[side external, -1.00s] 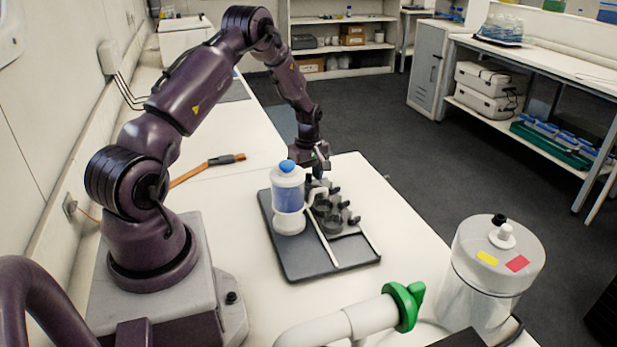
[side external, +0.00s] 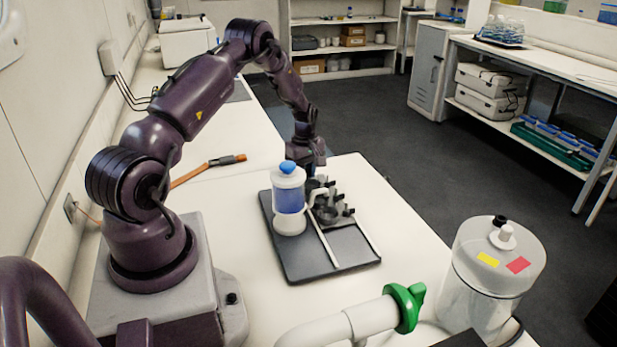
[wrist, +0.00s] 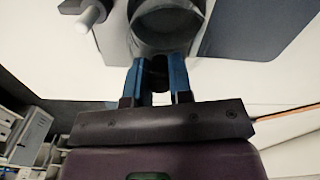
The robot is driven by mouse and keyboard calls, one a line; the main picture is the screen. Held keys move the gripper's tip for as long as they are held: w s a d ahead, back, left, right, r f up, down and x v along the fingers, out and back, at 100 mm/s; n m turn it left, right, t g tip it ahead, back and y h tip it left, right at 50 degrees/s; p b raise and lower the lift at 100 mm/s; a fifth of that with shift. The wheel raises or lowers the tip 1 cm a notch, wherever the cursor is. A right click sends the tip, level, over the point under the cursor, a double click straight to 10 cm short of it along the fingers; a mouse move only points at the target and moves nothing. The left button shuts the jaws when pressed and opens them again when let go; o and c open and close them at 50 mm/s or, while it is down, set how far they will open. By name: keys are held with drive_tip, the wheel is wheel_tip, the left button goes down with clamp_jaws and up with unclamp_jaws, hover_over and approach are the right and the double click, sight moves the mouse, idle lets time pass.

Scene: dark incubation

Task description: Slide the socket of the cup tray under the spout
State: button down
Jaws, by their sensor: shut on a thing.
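The cup tray (side external: 335,222), a grey piece with round sockets and several dark knobs, lies on a black board (side external: 300,264) beside a pale rail. The dispenser (side external: 289,197), a white and blue vessel with a blue cap, stands left of it. Its pale spout (side external: 317,194) reaches right over the tray; which socket lies below it, I cannot tell. My gripper (side external: 313,178) is at the tray's far end. In the wrist view, its blue fingers (wrist: 157,72) are shut on a dark knob below a round socket (wrist: 166,22). The vessel partly hides the fingertips in the side view.
A white pipe with a green valve (side external: 405,306) is at the front. A clear lidded tank (side external: 492,265) stands at the right. The bench right of the board is clear.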

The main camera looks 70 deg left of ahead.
drive_tip(key=shift+a, duration=0.95)
drive_tip(key=c, duration=1)
unclamp_jaws()
wheel_tip(320, 180, up, 13)
drive_tip(key=shift+r, duration=0.1)
